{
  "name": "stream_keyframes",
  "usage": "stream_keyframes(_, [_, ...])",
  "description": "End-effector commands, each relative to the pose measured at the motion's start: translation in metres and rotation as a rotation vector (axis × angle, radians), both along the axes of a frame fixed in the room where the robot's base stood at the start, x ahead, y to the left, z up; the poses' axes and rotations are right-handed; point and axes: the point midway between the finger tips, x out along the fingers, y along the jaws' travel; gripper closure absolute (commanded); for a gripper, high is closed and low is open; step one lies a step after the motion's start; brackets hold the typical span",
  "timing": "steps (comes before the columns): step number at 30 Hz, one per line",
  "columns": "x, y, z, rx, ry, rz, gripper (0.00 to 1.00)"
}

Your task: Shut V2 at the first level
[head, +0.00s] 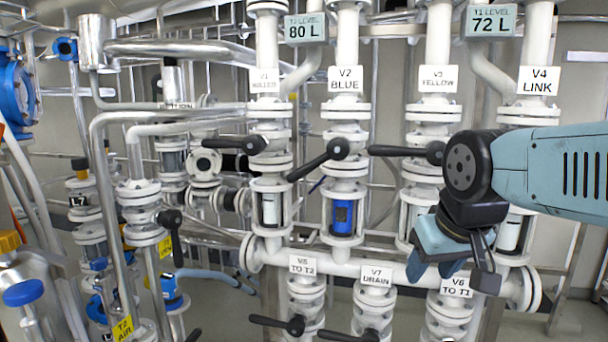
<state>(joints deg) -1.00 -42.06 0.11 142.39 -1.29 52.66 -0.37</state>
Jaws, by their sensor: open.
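The V2 valve's black lever (314,163) slants down to the left from its hub on the white V2 pipe. The label V2 BLUE (345,79) hangs above it, and a sight glass with blue content (343,216) sits below it. The T1 level display (305,29) reads 80 L. A second display (491,20) reads 72 L; its top line looks like T2 LEVEL. My gripper (452,272) is open and empty, pointing down. It appears right of and below the V2 lever, in front of the V3 and V4 pipes, apart from the lever.
The V1 lever (228,142) and V3 lever (402,151) lie nearly level, pointing left, either side of V2. My arm hides the V4 valve body. Below, the V5 lever (277,323) and V7 lever (347,335) point left. Pipes crowd the left side.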

Motion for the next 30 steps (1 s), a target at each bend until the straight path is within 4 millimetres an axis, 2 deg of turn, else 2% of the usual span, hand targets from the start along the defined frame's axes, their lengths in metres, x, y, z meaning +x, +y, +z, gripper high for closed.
stream_keyframes(8, [0.037,0.013,0.018,-0.28,0.188,0.267,0.51])
stream_keyframes(14, [0.079,0.038,0.041,-0.572,0.323,0.483,0.51])
stream_keyframes(17, [0.101,0.058,0.054,-0.724,0.372,0.576,0.51])
stream_keyframes(23, [0.144,0.116,0.082,-1.039,0.436,0.723,0.51])
stream_keyframes(27, [0.167,0.171,0.1,-1.259,0.45,0.788,0.51])
stream_keyframes(30, [0.176,0.211,0.111,-1.394,0.445,0.813,0.51])
